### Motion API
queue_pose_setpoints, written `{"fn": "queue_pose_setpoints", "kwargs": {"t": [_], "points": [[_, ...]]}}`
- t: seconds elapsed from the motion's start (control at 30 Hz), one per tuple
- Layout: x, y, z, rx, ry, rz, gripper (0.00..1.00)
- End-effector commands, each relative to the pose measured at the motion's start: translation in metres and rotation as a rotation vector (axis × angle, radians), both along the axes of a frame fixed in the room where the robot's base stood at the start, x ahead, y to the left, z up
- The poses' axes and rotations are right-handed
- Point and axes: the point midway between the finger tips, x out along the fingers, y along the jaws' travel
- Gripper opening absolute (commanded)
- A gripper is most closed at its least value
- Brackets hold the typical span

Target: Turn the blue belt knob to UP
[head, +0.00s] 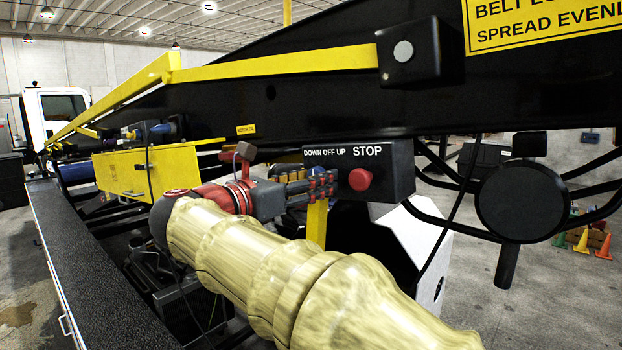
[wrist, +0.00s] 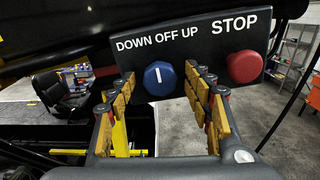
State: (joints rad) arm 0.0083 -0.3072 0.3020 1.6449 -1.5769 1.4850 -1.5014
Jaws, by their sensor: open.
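The blue belt knob (wrist: 160,76) sits on the black control box (wrist: 200,48) under the words DOWN OFF UP. Its white line stands upright, toward OFF. My gripper (wrist: 161,85) is open in the wrist view, with one finger on each side of the knob and a visible gap to it on both sides. I cannot tell how far the fingertips are from the box face. In the head view my gripper (head: 324,182) is in front of the left part of the control box (head: 401,172), and mostly hides the knob.
The red STOP button (head: 360,179) is close right of the knob; it also shows in the wrist view (wrist: 245,67), near my right finger. The black loader beam (head: 310,105) runs above. A yellow bar (head: 316,222) stands below the box. A black round part (head: 520,202) is at the right.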

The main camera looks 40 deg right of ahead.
Motion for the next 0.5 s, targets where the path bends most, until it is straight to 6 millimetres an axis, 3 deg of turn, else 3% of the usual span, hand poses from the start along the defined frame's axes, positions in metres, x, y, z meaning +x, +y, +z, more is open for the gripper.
{"fn": "queue_pose_setpoints", "kwargs": {"t": [0.2, 0.5], "points": [[0.0001, 0.0001, 0.0000, 0.000, 0.000, 0.001, 0.50], [0.0000, 0.0002, 0.0001, 0.000, 0.000, 0.001, 0.33]]}}
